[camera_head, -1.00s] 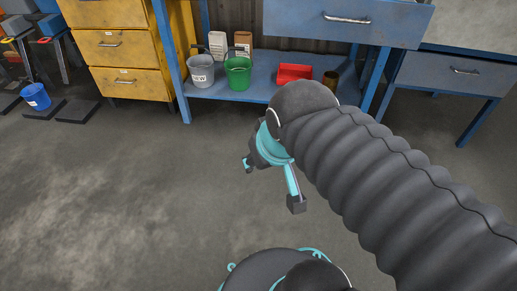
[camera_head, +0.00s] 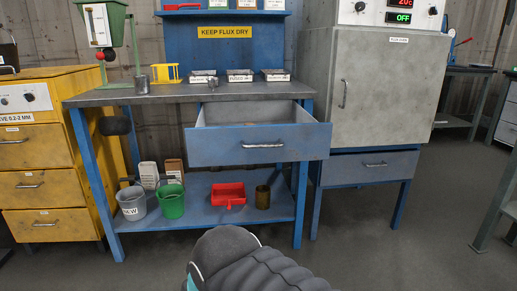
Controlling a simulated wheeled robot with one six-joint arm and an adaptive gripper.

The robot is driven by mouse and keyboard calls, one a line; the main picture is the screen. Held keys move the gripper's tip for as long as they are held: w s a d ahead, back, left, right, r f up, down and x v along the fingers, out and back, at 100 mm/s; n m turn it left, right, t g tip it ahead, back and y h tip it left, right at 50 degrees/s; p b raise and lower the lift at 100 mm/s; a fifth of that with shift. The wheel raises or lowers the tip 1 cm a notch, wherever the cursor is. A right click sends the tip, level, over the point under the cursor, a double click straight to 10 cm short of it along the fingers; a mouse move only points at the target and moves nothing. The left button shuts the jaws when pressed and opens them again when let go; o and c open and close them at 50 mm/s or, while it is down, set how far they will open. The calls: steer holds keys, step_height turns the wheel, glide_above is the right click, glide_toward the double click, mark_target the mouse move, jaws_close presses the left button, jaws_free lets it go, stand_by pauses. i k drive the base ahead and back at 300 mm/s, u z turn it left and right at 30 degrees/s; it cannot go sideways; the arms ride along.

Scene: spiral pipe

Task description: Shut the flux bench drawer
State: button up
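The flux bench (camera_head: 130,97) is blue with a grey top and a yellow "KEEP FLUX DRY" sign (camera_head: 225,32). A silver bar handle (camera_head: 262,145) is on the drawer front. My dark ribbed arm is at the bottom middle, in front of and below the drawer, apart from it in the picture. My gripper is below the picture's edge, with only a sliver of teal showing there.
A grey bucket (camera_head: 132,204), green bucket (camera_head: 171,203), red tray (camera_head: 228,192) and brown can (camera_head: 262,197) stand on the lower shelf. A yellow cabinet (camera_head: 40,150) is left, a grey oven (camera_head: 388,90) right.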

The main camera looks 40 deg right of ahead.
mark_target(283, 131)
steer(key=z, duration=1.95)
steer(key=k, duration=0.95)
steer(key=u, duration=1.35)
steer(key=i, duration=0.5)
